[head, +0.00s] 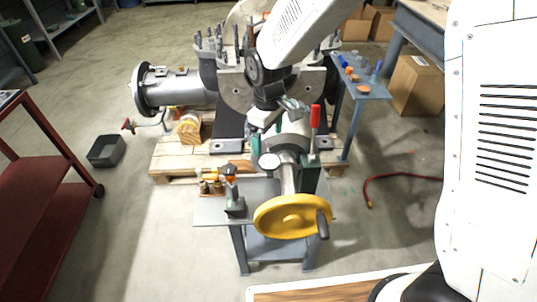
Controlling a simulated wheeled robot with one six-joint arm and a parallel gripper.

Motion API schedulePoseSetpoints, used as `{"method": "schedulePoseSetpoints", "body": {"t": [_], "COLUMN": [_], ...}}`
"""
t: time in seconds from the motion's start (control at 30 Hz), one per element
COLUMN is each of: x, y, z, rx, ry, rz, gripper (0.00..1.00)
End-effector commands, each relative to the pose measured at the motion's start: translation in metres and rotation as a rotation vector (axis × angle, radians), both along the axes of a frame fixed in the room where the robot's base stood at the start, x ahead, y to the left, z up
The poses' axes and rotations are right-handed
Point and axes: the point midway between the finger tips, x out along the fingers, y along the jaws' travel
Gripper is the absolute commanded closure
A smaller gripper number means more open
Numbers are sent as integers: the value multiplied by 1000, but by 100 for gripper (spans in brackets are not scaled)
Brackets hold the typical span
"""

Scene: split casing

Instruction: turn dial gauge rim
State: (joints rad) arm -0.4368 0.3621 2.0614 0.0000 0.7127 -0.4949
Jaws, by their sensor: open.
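The dial gauge (269,161) shows a small round pale face with a dark rim. It sits at the near end of a grey machine part above a small grey bench. My gripper (279,117) hangs from my white arm, above and slightly right of the gauge and apart from it. It is open, and I see nothing between its fingers. The fingers are small in this view and partly merge with the grey part behind them.
A red upright lever (315,118) stands close right of my gripper. A yellow handwheel (292,216) is in front of the gauge. A grey side table (369,91) is at right.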

Motion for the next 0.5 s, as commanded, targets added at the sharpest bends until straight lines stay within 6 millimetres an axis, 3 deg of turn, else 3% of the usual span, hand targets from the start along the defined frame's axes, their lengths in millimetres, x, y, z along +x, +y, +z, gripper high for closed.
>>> {"method": "schedulePoseSetpoints", "body": {"t": [0.3, 0.5], "x": [-1, -1], "y": [-1, -1], "z": [-48, -70], "rx": [-3, -3], "ry": [7, 6], "rz": [1, 1], "gripper": [13, 13]}}
